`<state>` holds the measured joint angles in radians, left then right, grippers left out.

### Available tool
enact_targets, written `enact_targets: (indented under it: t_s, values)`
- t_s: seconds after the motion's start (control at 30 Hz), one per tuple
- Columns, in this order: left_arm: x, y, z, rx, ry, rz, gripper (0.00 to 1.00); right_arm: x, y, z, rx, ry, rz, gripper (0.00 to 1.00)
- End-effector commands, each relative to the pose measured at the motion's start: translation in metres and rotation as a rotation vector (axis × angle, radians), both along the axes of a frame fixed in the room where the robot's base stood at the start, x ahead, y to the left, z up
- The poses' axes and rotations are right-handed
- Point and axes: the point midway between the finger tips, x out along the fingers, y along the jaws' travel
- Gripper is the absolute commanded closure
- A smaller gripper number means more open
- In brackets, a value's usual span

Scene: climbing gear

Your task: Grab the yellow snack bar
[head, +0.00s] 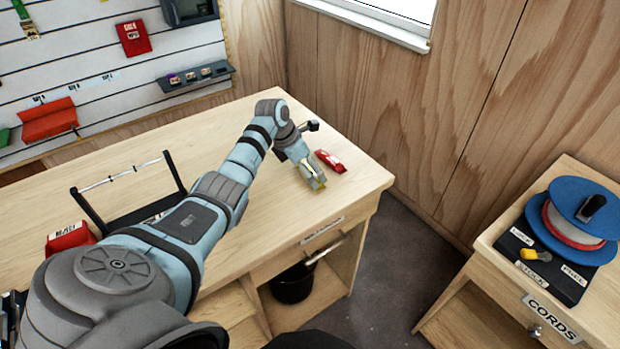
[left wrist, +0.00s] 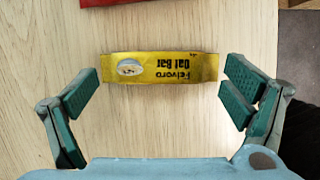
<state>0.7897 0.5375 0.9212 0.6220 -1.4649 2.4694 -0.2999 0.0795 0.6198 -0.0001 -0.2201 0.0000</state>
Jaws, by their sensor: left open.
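The yellow snack bar (left wrist: 160,68) lies flat on the wooden table in the left wrist view. The bar lies slightly ahead of the middle of the gap. In the head view my left gripper (head: 318,187) is low over the table's right end and mostly hides the bar. My right gripper is not in view.
A red item (head: 330,161) lies on the wooden table (head: 225,140) just beyond the gripper. The table's right edge is close by. A black rack (head: 128,200) and a red box (head: 70,237) stand at the left. A separate cabinet with a cord reel (head: 575,220) is at right.

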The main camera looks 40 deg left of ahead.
Motion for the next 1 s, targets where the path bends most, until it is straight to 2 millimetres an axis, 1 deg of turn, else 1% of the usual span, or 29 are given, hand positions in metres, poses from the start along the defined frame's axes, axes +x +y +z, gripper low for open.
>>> enact_targets:
  t_s: [0.03,0.07,0.27,0.37,0.5,0.6,0.87,0.97,1.0]
  values:
    - [0.002,-0.001,-0.01,-0.002,0.001,0.001,0.06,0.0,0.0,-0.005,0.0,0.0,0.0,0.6]
    - [0.003,-0.002,-0.012,-0.001,0.001,0.001,0.06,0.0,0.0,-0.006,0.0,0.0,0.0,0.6]
    - [0.004,-0.001,-0.011,0.001,0.0,-0.001,0.06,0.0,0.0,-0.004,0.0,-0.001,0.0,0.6]
    - [0.004,-0.001,-0.011,0.001,0.0,0.0,0.2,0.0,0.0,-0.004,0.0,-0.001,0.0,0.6]
    - [0.003,-0.001,-0.011,0.001,0.0,0.0,0.43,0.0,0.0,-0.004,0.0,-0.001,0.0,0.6]
    - [0.003,-0.002,-0.012,0.0,0.001,0.0,0.57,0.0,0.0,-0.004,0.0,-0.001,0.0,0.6]
    - [0.003,-0.002,-0.011,0.0,0.002,0.0,0.57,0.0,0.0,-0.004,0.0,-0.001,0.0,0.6]
    - [0.003,-0.002,-0.004,-0.001,0.001,0.0,0.57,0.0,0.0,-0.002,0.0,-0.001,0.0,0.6]
    - [0.004,-0.002,0.001,0.0,0.0,0.0,0.57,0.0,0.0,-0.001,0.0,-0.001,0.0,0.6]
